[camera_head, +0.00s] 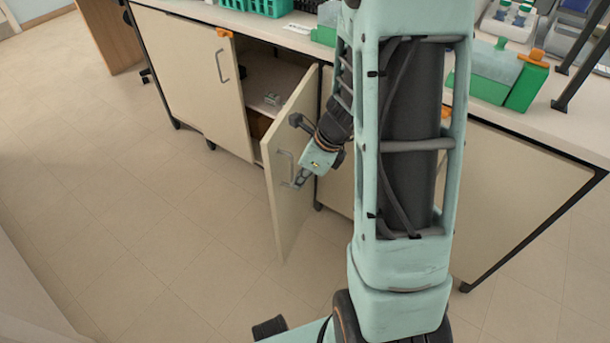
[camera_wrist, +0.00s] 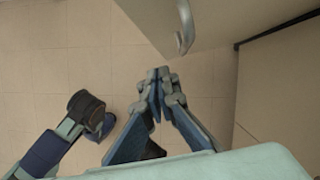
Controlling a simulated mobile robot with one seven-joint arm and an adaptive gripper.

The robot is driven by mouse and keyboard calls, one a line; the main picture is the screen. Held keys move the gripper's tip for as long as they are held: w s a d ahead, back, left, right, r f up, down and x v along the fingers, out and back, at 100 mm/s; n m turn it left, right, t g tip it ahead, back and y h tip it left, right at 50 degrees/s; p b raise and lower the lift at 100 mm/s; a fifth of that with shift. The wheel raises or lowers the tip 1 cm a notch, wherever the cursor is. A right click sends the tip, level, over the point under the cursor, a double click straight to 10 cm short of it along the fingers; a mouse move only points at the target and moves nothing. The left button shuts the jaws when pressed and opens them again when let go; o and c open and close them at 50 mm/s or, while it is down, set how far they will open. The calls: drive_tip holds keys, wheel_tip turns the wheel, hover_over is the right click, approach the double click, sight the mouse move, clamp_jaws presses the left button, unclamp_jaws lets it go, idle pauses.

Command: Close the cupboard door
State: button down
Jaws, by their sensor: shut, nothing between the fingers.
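The cupboard door (camera_head: 288,200) is a cream panel standing ajar, swung out from the cabinet front. It has a grey bar handle (camera_head: 285,168) on its outer face. Behind it the cupboard interior (camera_head: 268,85) shows, with small items on a shelf. My gripper (camera_head: 298,183) is at the door, close to the handle; whether it touches the door I cannot tell. In the wrist view my gripper (camera_wrist: 162,75) has its fingertips together with nothing between them. The handle (camera_wrist: 186,28) is just above the tips there, on the door panel (camera_wrist: 160,15).
The neighbouring cupboard door (camera_head: 185,70) at the left is shut. The worktop (camera_head: 275,32) above carries a green rack (camera_head: 255,6) and a green box (camera_head: 495,72). A wooden unit (camera_head: 105,35) stands at the far left. The tiled floor (camera_head: 120,200) in front is clear.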

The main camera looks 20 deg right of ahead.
drive_tip(key=shift+w+a+f, duration=0.3)
drive_tip(key=shift+w+a, duration=0.2)
drive_tip(key=shift+a, duration=0.1)
drive_tip(key=shift+w+a+f, duration=0.25)
drive_tip(key=shift+w+a, duration=0.25)
drive_tip(key=shift+a, duration=0.15)
drive_tip(key=shift+w+a+f, duration=0.3)
drive_tip(key=shift+w+a, duration=0.2)
drive_tip(key=shift+a, duration=0.1)
